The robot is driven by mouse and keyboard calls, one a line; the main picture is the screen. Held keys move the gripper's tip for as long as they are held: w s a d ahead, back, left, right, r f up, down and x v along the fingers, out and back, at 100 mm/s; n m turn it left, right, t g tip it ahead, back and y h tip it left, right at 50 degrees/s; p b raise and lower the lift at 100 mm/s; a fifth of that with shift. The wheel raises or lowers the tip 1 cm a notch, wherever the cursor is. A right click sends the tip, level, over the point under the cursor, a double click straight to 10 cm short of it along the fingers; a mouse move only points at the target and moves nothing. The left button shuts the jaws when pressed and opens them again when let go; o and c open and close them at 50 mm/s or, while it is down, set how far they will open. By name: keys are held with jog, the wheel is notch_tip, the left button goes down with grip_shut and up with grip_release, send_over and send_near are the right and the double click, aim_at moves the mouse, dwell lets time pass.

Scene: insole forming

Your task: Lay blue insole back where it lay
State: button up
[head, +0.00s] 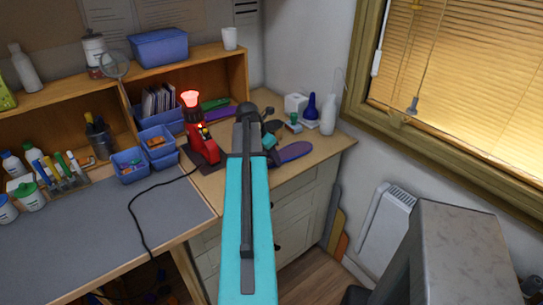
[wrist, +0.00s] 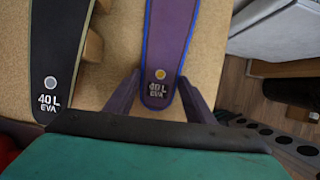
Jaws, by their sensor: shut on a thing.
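The blue insole (wrist: 163,45) runs up from between my fingers in the wrist view. It has a purple face, a bright blue edge, a yellow dot and the print "40 L EVA". My gripper (wrist: 160,88) is shut on its narrow end, one finger along each side. In the head view the insole (head: 293,151) shows at the right part of the wooden worktop, on it or just above it; I cannot tell which. My arm hides most of the gripper there.
A dark insole with a green edge (wrist: 55,50) lies left of the held one, beside small wooden pieces (wrist: 94,45). A red lamp-topped device (head: 201,140) stands left of my arm.

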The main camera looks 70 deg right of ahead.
jog(key=o, duration=1)
jog(key=shift+o, duration=0.2)
jog(key=b+v, duration=0.2)
jog(key=v, duration=1)
dwell(0.4)
